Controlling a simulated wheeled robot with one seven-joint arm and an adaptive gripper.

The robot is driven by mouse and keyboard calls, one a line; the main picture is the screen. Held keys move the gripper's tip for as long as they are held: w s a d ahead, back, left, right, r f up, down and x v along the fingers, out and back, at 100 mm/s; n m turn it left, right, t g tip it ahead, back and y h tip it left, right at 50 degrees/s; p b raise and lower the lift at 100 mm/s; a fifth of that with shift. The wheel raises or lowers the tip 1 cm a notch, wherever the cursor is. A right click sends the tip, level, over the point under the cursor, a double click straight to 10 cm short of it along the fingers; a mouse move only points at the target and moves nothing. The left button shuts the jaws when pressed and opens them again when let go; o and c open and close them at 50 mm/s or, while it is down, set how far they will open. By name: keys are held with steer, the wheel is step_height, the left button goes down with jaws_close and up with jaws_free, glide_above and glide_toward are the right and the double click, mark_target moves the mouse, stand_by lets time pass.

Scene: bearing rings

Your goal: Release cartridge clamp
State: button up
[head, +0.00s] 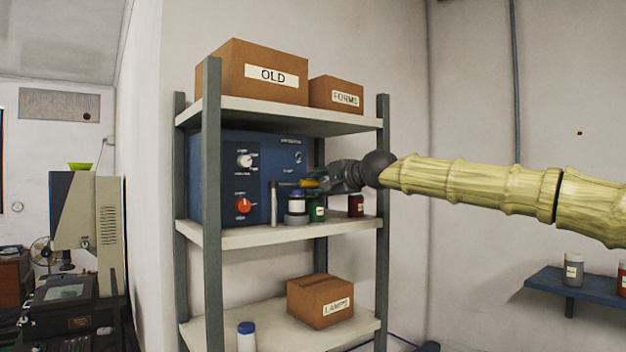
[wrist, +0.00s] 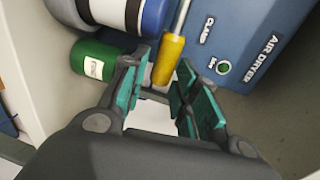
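The blue air dryer (head: 225,165) stands on the middle shelf; its "CLAMP" label and a green light (wrist: 223,67) show in the wrist view. A lever with a yellow handle (wrist: 169,58) and a thin metal rod is in front of its face. In the head view the yellow handle (head: 310,183) points sideways toward my gripper (head: 322,181). In the wrist view my gripper (wrist: 160,88) is open, with the handle's end between or just beyond its teal fingertips. I see no closed grip. A grey-and-white cylinder with a blue band (head: 297,202) stands beside the lever.
A green jar (head: 317,212) and a dark red jar (head: 356,206) stand close below my gripper. Shelf posts (head: 383,200) flank the unit. Boxes "OLD" (head: 265,75) and "FORMS" (head: 337,95) sit above; a "LAMPS" box (head: 320,300) sits below.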

steer(key=x, duration=0.2)
steer(key=shift+w+f+p, duration=0.1)
steer(key=shift+w+p, duration=0.2)
steer(key=shift+w, duration=0.05)
steer(key=shift+s+a+r, duration=0.15)
steer(key=shift+s+r, duration=0.2)
steer(key=shift+s, duration=0.3)
steer(key=shift+w+f, duration=0.3)
steer(key=shift+w, duration=0.1)
steer(key=shift+w+f, duration=0.1)
steer(key=shift+w, duration=0.1)
steer(key=c, duration=0.7)
steer(key=shift+s, duration=0.25)
jaws_close()
steer(key=shift+b, duration=0.3)
